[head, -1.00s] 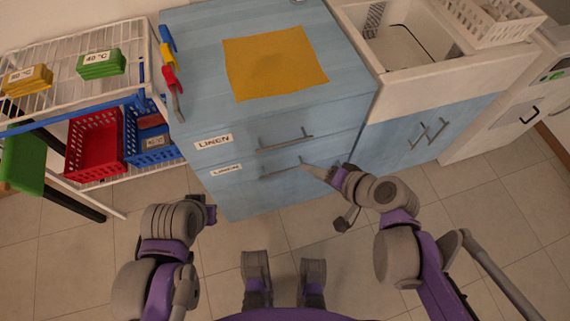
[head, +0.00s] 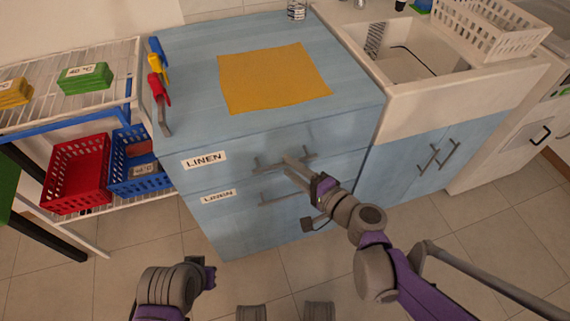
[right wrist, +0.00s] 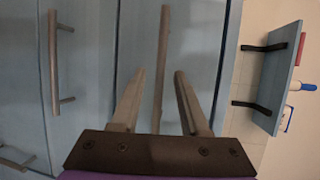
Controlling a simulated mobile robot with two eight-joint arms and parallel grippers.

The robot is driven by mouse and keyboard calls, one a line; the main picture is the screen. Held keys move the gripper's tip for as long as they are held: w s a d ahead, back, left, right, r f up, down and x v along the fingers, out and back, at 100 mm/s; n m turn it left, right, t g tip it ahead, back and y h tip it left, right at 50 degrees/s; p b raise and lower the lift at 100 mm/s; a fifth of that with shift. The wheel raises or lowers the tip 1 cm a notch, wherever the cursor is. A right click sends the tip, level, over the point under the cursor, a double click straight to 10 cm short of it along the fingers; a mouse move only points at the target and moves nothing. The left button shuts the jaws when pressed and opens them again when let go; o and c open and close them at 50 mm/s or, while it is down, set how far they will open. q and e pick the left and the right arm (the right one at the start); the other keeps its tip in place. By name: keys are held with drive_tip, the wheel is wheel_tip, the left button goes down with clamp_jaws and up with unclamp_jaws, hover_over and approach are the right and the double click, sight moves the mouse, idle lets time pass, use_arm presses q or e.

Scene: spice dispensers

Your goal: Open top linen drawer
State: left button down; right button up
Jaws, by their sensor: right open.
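The top linen drawer (head: 232,165) is shut in the blue cabinet, with a "LINEN" label at its left and a grey bar handle (head: 268,164). My right gripper (head: 293,163) is open at this handle. In the right wrist view, the top handle (right wrist: 163,60) runs between the two spread fingers of the right gripper (right wrist: 157,85). I cannot tell whether either finger touches it. The lower linen drawer (head: 235,205) is also shut; its handle (right wrist: 54,65) shows at the left in the wrist view. My left gripper (head: 208,274) hangs low, away from the cabinet; its jaws are unclear.
A yellow cloth (head: 274,77) lies on the cabinet top. A wire rack with a red basket (head: 77,174) and blue basket (head: 140,172) stands left. A sink (head: 410,65) adjoins at right. Floor before the drawers is clear.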

drive_tip(key=shift+x, duration=1.4)
clamp_jaws()
idle(0.4)
